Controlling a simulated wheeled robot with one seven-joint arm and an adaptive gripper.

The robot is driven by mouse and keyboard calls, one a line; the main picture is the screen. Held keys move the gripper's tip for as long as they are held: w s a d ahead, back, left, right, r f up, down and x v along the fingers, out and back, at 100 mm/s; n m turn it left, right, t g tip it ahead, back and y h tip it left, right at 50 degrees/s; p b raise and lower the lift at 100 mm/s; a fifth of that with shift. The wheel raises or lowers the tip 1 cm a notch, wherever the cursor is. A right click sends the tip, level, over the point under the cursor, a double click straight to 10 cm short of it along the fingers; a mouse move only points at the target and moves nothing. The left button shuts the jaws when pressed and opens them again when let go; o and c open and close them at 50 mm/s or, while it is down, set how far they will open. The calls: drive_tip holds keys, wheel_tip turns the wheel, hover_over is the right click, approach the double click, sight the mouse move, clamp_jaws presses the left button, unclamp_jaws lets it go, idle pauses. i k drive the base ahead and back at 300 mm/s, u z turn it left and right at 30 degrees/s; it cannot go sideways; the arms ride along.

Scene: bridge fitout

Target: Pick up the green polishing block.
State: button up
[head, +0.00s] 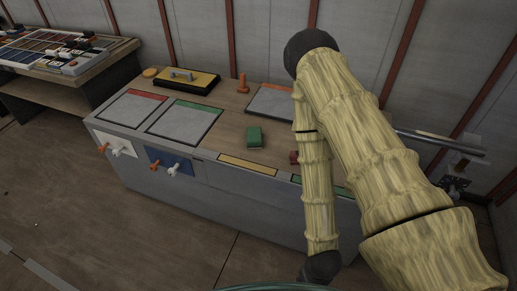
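The green polishing block (254,137) lies on the wooden top of the grey bench (230,125), near the middle and left of my arm. It looks like a small upright-edged block, with its top and front faces showing. My arm covers the right part of the view, rising to a dark joint and then running down to a dark end piece at the bottom. No gripper fingers show, and nothing of mine touches the block in this view.
A yellow-and-black case (187,81), an orange peg-like piece (243,84) and an orange disc (151,72) stand at the back. A red block (294,157) is partly behind my arm. Grey framed panels (185,122) lie left. Handles (172,168) jut from the front. A control desk (60,55) stands far left.

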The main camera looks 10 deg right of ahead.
sight(254, 135)
drive_tip(key=k, duration=0.15)
drive_tip(key=u, duration=1.5)
drive_tip(key=i, duration=1.15)
drive_tip(key=z, duration=1.95)
